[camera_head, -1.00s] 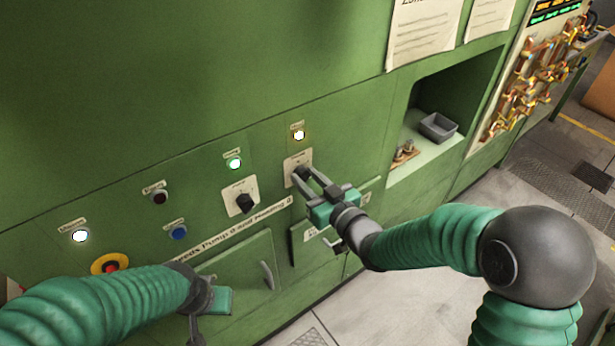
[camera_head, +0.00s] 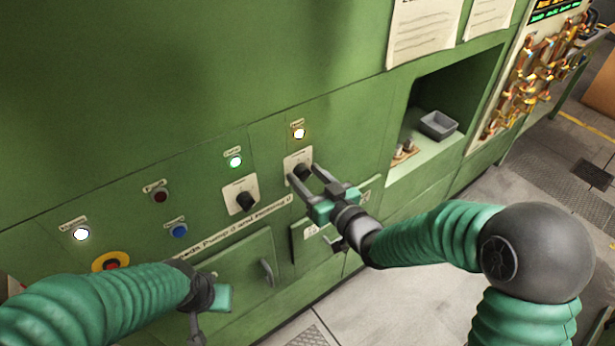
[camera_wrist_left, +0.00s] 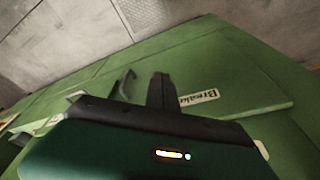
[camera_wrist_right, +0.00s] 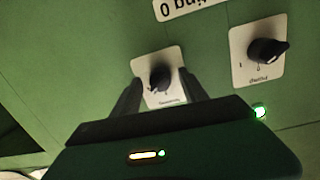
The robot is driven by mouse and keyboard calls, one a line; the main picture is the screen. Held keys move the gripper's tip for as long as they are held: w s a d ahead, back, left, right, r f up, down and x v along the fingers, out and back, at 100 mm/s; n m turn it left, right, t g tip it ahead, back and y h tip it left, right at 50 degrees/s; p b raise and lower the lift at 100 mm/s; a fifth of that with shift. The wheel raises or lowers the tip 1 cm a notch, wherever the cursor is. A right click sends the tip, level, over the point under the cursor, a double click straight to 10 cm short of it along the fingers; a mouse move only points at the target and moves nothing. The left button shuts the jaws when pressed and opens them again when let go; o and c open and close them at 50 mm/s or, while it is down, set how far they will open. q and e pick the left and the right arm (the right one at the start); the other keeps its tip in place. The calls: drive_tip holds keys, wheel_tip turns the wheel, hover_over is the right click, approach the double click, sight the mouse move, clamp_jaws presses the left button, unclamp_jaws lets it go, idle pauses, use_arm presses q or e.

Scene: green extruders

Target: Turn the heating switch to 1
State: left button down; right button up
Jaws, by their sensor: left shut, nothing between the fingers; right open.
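The heating switch (camera_head: 297,168) is a black rotary knob on a white plate, on the green panel below a lit yellowish-white lamp (camera_head: 299,133). In the right wrist view the knob (camera_wrist_right: 160,78) sits between the two fingers. My right gripper (camera_head: 302,174) is open, its fingertips at the knob, one on each side; I cannot tell whether they touch it. A second black knob on a white plate (camera_head: 243,197) is to the left. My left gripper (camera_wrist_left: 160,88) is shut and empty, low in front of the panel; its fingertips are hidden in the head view.
A green lamp (camera_head: 235,161), a dark red button (camera_head: 160,196), a blue button (camera_head: 179,231) and a red-yellow emergency button (camera_head: 110,262) are on the panel. A cabinet door handle (camera_head: 266,272) sticks out below. A recess with a grey tray (camera_head: 438,125) is at right.

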drive_tip(key=f+b+v, duration=0.1)
drive_tip(key=b+v, duration=0.7)
drive_tip(key=v, duration=0.4)
drive_tip(key=shift+r, duration=0.4)
